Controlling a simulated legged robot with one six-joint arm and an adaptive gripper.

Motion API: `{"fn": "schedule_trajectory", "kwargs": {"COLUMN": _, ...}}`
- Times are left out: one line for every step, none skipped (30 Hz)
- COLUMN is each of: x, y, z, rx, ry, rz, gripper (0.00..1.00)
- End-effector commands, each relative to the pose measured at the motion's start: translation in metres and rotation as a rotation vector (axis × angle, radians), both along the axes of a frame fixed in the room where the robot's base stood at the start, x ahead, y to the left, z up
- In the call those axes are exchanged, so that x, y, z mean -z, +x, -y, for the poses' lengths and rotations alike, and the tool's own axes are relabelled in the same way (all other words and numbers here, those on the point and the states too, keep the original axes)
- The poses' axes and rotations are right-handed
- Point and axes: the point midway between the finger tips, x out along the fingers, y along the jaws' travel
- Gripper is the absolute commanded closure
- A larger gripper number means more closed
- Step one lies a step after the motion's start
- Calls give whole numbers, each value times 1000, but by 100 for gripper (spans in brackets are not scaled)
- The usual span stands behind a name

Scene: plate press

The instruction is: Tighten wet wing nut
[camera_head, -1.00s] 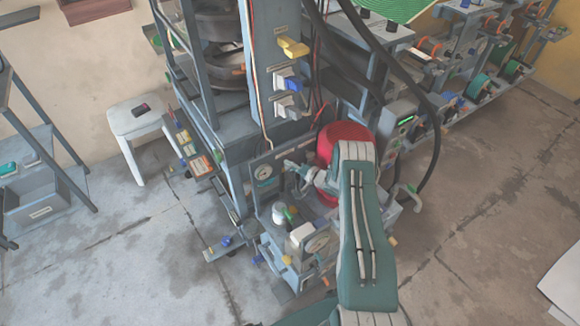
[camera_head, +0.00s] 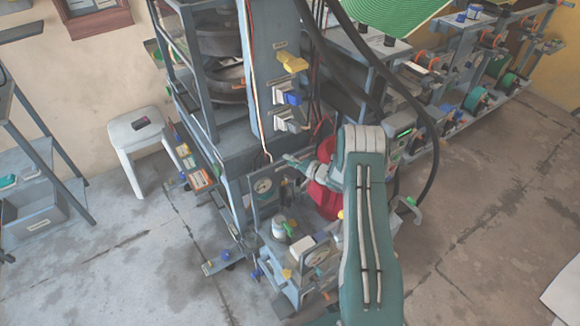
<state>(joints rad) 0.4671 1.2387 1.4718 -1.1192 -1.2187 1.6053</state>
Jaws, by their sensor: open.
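My gripper (camera_head: 296,162) is small in view, at the end of my arm, in front of the press column (camera_head: 267,75). It points left, above a panel with a round gauge (camera_head: 262,186), and nothing shows between its fingers. I cannot make out a wing nut at this size.
A lower bench holds a white jar (camera_head: 281,229) and a second gauge (camera_head: 317,257). Black hoses (camera_head: 405,90) arch over the right side. A white stool (camera_head: 143,142) stands left. A rack with reels (camera_head: 475,98) is at the back right.

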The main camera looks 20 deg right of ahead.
Motion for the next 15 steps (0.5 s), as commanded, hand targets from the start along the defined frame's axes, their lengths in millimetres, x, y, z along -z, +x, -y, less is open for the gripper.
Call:
{"fn": "schedule_trajectory", "kwargs": {"x": 0, "y": 0, "z": 0, "rx": 0, "ry": -1, "rz": -1, "gripper": 50}}
{"fn": "schedule_trajectory", "kwargs": {"x": 0, "y": 0, "z": 0, "rx": 0, "ry": 0, "rz": -1, "gripper": 50}}
{"fn": "schedule_trajectory", "kwargs": {"x": 0, "y": 0, "z": 0, "rx": 0, "ry": 0, "rz": -1, "gripper": 50}}
{"fn": "schedule_trajectory", "kwargs": {"x": 0, "y": 0, "z": 0, "rx": 0, "ry": 0, "rz": -1, "gripper": 50}}
{"fn": "schedule_trajectory", "kwargs": {"x": 0, "y": 0, "z": 0, "rx": 0, "ry": 0, "rz": -1, "gripper": 50}}
{"fn": "schedule_trajectory", "kwargs": {"x": 0, "y": 0, "z": 0, "rx": 0, "ry": -1, "rz": -1, "gripper": 50}}
{"fn": "schedule_trajectory", "kwargs": {"x": 0, "y": 0, "z": 0, "rx": 0, "ry": -1, "rz": -1, "gripper": 50}}
{"fn": "schedule_trajectory", "kwargs": {"x": 1, "y": 0, "z": 0, "rx": 1, "ry": -3, "rz": 1, "gripper": 50}}
{"fn": "schedule_trajectory", "kwargs": {"x": 1, "y": 0, "z": -1, "rx": 1, "ry": -10, "rz": 7, "gripper": 50}}
{"fn": "schedule_trajectory", "kwargs": {"x": 1, "y": -1, "z": -1, "rx": 4, "ry": -19, "rz": 13, "gripper": 50}}
{"fn": "schedule_trajectory", "kwargs": {"x": 2, "y": -1, "z": -2, "rx": 5, "ry": -32, "rz": 23, "gripper": 50}}
{"fn": "schedule_trajectory", "kwargs": {"x": 3, "y": -2, "z": -4, "rx": 9, "ry": -55, "rz": 41, "gripper": 50}}
{"fn": "schedule_trajectory", "kwargs": {"x": 4, "y": -3, "z": -5, "rx": 13, "ry": -77, "rz": 57, "gripper": 50}}
{"fn": "schedule_trajectory", "kwargs": {"x": 5, "y": -4, "z": -7, "rx": 19, "ry": -102, "rz": 74, "gripper": 50}}
{"fn": "schedule_trajectory", "kwargs": {"x": 6, "y": -5, "z": -8, "rx": 27, "ry": -141, "rz": 101, "gripper": 50}}
